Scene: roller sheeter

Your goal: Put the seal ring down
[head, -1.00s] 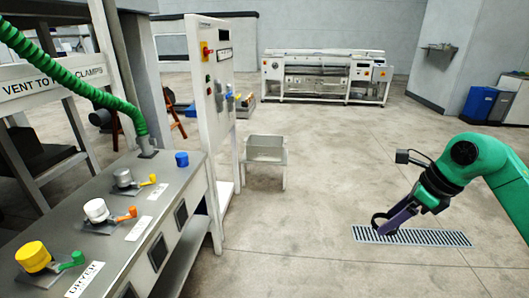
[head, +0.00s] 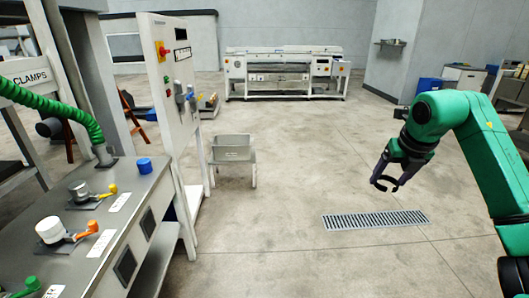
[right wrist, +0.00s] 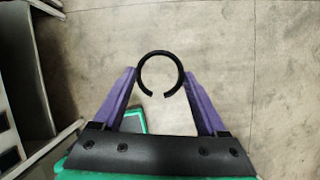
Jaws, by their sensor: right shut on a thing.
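The seal ring is a thin black ring with a gap on its near side. In the right wrist view the seal ring (right wrist: 181,66) sits between the purple fingertips of my right gripper (right wrist: 160,78), which is shut on it. In the head view my right gripper (head: 385,172) is at the right, pointing down over open floor, with the black ring (head: 383,188) at its tips. The ring is held in the air, touching no surface. My left gripper is not in view.
A grey steel bench (head: 150,187) with valves and a blue cap (head: 144,165) stands at the left. A small grey bin on a stand (head: 233,155) is mid-floor. A floor grate (head: 375,220) lies below the gripper. A long white machine (head: 285,75) stands at the back.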

